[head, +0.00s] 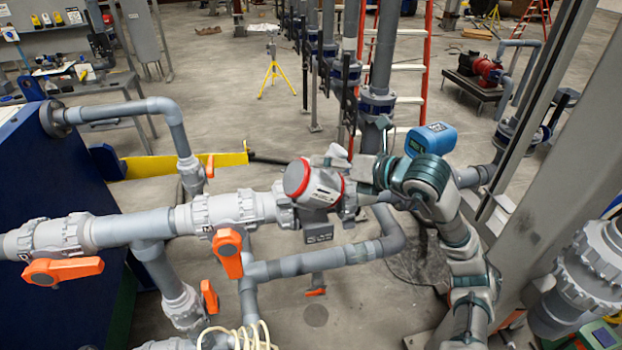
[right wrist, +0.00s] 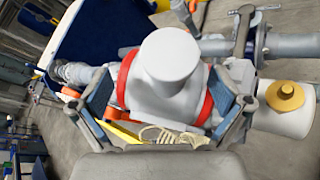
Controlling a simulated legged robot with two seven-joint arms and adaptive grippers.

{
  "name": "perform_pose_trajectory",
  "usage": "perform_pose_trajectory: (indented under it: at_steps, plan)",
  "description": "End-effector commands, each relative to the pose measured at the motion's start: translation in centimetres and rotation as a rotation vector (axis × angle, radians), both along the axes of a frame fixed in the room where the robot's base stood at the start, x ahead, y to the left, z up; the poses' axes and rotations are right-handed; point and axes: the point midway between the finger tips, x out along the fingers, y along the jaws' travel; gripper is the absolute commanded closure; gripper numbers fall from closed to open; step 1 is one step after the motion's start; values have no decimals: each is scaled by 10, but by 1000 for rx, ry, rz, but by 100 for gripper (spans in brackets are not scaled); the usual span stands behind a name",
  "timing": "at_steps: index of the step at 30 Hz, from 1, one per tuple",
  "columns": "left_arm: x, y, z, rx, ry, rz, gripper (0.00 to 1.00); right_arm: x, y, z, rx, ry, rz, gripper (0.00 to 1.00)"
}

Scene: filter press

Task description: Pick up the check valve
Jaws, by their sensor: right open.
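A grey-white valve body with red rings (head: 312,184), which looks like the check valve, sits in the horizontal grey pipe line in the middle of the head view. My right gripper (head: 366,188) comes in from the right and is close beside it. In the right wrist view the same white body (right wrist: 168,75) with its red rings fills the space between the fingers of my right gripper (right wrist: 160,78). The fingers are open, one on each side; whether they touch it I cannot tell. My left gripper is not in view.
Orange valve handles (head: 228,252) hang along the grey pipe (head: 140,228) to the left. A blue box-shaped device (head: 431,139) is behind my right wrist. A grey column (head: 555,130) stands at the right. In the wrist view a white cylinder with a yellow cap (right wrist: 285,96) is to the right.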

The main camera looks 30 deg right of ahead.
Motion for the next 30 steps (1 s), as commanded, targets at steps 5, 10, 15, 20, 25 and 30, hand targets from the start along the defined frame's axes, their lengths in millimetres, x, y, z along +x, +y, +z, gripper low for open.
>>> perform_pose_trajectory:
  at_steps: [5, 10, 15, 20, 25, 30]
  plan:
    - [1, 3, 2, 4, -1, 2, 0, 6, -1, -4, 3, 2, -2, 0]
    - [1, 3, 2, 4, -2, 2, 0, 6, -1, -4, 2, 2, -2, 7]
    - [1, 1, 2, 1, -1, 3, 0, 6, 2, -4, 1, 2, -1, 50]
    - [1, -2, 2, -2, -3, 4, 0, 7, 5, -5, -4, 6, -2, 90]
    - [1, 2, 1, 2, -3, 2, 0, 7, 5, -7, -3, 12, 3, 100]
    - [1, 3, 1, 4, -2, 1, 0, 7, 4, -8, -2, 13, 4, 100]
